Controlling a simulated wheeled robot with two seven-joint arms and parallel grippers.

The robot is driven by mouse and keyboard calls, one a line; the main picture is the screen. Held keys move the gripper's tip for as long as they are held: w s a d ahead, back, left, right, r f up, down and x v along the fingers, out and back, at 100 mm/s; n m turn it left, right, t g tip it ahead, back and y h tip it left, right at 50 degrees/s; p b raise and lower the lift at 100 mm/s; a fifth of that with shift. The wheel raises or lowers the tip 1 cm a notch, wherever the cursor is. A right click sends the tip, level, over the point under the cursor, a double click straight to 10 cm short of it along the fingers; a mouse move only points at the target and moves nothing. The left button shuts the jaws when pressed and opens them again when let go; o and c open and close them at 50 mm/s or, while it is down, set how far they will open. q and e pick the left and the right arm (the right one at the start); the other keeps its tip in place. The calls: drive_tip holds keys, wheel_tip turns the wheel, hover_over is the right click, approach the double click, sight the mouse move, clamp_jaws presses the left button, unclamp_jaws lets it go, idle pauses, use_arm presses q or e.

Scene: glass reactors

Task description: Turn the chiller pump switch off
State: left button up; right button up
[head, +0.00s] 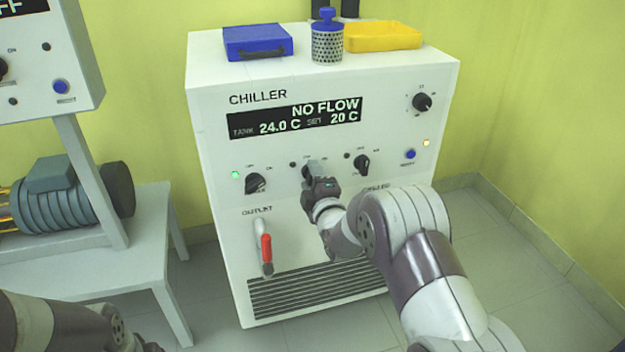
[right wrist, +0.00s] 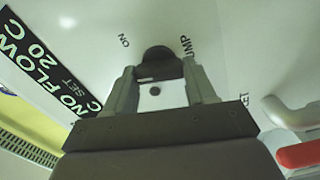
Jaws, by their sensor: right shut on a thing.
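The white chiller (head: 215,120) stands in the middle of the head view. Its display (head: 295,117) reads NO FLOW, tank 24.0 C, set 20 C. The pump switch is a black rotary knob (right wrist: 158,58) in the lower row of controls, with ON and PUMP lettering around it in the right wrist view. My right gripper (head: 310,174) is at this middle knob and shut on it, one finger on each side. The fingers (right wrist: 160,84) hide part of the knob, and its pointer cannot be read. Only links of my left arm show, at the lower left.
Neighbouring knobs (head: 255,183) and (head: 361,165) flank the pump switch. A red-handled outlet valve (head: 266,250) hangs below. Blue (head: 258,40) and yellow (head: 385,37) trays sit on top.

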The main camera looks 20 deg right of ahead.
drive_tip(key=shift+f+n, duration=0.15)
drive_tip(key=shift+n, duration=1.05)
drive_tip(key=o, duration=1)
drive_tip(key=shift+o, duration=0.2)
drive_tip(key=shift+s, duration=0.1)
drive_tip(key=s+p, duration=0.3)
drive_tip(key=s, duration=0.9)
drive_tip(key=shift+s+d+p, duration=0.2)
drive_tip(key=shift+s+p, duration=0.1)
